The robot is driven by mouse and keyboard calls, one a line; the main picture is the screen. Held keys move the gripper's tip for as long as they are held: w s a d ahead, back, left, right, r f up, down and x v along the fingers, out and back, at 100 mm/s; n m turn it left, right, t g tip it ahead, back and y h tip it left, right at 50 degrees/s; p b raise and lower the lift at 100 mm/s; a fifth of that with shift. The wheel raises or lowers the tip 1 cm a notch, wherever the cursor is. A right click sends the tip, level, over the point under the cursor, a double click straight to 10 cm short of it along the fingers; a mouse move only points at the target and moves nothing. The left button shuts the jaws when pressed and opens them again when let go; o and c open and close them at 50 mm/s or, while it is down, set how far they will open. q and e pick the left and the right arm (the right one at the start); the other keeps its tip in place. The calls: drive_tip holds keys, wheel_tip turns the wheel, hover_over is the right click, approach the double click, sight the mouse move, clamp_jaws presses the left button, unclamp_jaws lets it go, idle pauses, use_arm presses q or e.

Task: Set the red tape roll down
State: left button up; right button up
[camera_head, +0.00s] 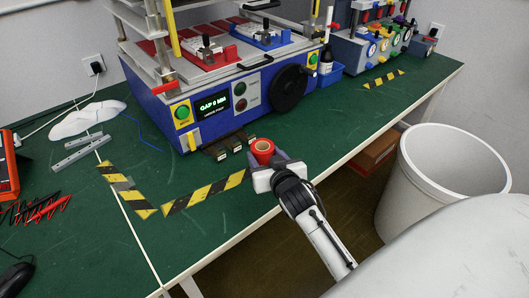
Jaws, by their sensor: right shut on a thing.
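The red tape roll (262,147) is between the fingers of my right gripper (264,158), near the front edge of the green table (211,236). The right gripper is shut on the roll, whose open core faces up. I cannot tell whether the roll touches the table top. My left gripper is not in view.
A blue keypad testing machine (167,118) stands behind the gripper, with small dark blocks (229,146) at its foot. Yellow-black tape strips (205,192) mark the table. A white bin (392,190) stands on the floor at right. The front left table area is mostly clear.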

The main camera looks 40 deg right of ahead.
drive_tip(key=shift+f+b, duration=3.2)
drive_tip(key=shift+b, duration=0.1)
drive_tip(key=shift+f, duration=0.15)
drive_tip(key=shift+f+b, duration=0.5)
drive_tip(key=shift+f, duration=0.05)
drive_tip(key=o, duration=1.2)
drive_tip(key=shift+o, duration=0.2)
